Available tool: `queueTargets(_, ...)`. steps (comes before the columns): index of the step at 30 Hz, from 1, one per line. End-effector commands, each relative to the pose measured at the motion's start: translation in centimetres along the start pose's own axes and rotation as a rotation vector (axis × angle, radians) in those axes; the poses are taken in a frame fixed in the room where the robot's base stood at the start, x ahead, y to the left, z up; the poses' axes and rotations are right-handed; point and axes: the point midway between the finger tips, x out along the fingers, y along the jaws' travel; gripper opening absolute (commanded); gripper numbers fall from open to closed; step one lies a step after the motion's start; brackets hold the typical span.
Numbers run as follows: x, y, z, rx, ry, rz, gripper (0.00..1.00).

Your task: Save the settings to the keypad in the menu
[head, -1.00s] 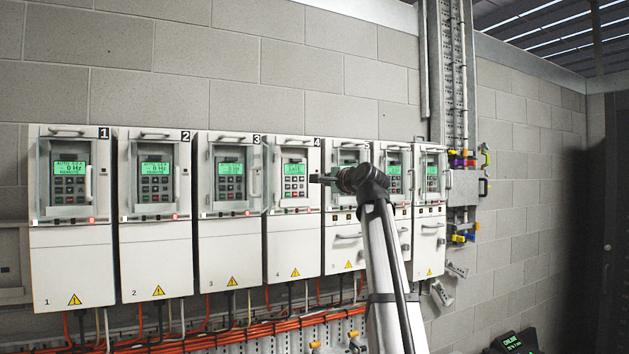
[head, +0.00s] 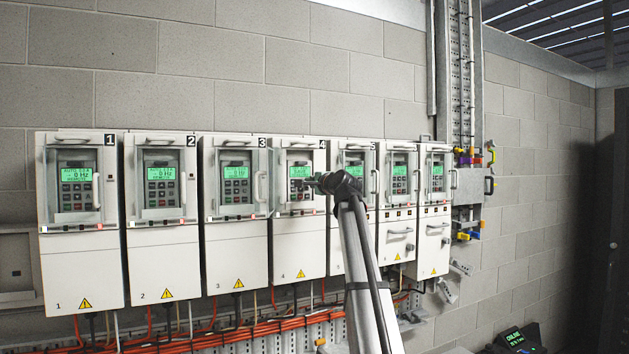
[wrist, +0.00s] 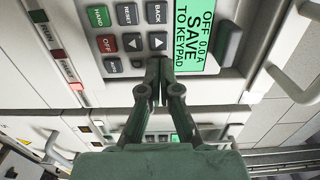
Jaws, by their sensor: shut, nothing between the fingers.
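Drive 4 (head: 300,245) is on the wall, its keypad uncovered below a lit green display (head: 301,171). In the wrist view the display (wrist: 199,30) reads "OFF 0.0 A SAVE TO KEYPAD", turned sideways. Beside it are the BACK key (wrist: 156,12), the RESET key (wrist: 127,13), the HAND key (wrist: 98,16), an up-arrow key (wrist: 158,40) and a down-arrow key (wrist: 133,42). My gripper (wrist: 159,63) is shut and empty, its tips at the keypad just past the up-arrow key. The fingers hide the keys there; contact cannot be told. It also covers part of the keypad in the head view (head: 309,182).
Similar numbered drives stand close on both sides, such as drive 3 (head: 237,250) and drive 5 (head: 345,225). Handles stick out from their fronts. Orange cables (head: 240,330) run below. A row of indicator lamps (wrist: 65,68) lies beside the keypad.

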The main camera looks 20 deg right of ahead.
Motion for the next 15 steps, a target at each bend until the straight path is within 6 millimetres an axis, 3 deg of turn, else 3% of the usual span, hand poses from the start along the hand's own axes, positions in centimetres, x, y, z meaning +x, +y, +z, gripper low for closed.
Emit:
queueTargets(10,0.2,0.0,0.0,0.000,0.000,0.000,0.00)
queueTargets(15,1.9,0.1,0.0,-0.001,-0.001,-0.001,0.00)
